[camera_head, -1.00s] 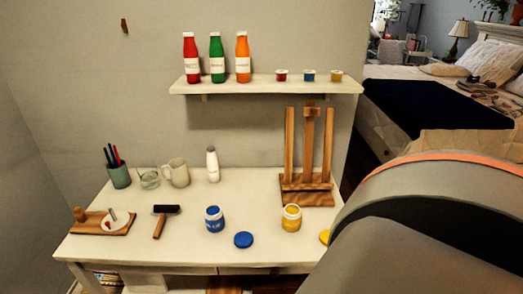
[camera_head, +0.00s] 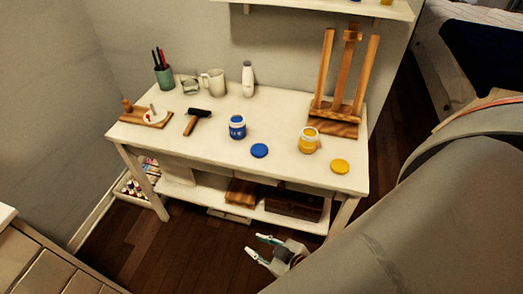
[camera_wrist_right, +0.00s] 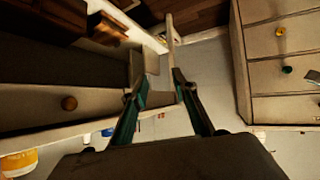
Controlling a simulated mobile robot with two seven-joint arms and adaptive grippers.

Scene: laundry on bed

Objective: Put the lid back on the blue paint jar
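The blue paint jar (camera_head: 237,127) stands open and upright on the white desk (camera_head: 190,145), with blue paint at its mouth. Its round blue lid (camera_head: 259,150) lies flat on the desk, apart from the jar, to its right and nearer the front edge. My right gripper (camera_head: 253,243) is open and empty, low in front of the desk and below its top. In the right wrist view its fingers (camera_wrist_right: 160,76) are spread apart with nothing between them. A small blue patch in that view may be the blue jar (camera_wrist_right: 107,132). My left gripper is not in view.
The yellow paint jar (camera_head: 308,141) and yellow lid (camera_head: 340,166) are on the right side of the desk. A lower shelf holds wooden boxes (camera_head: 293,204).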

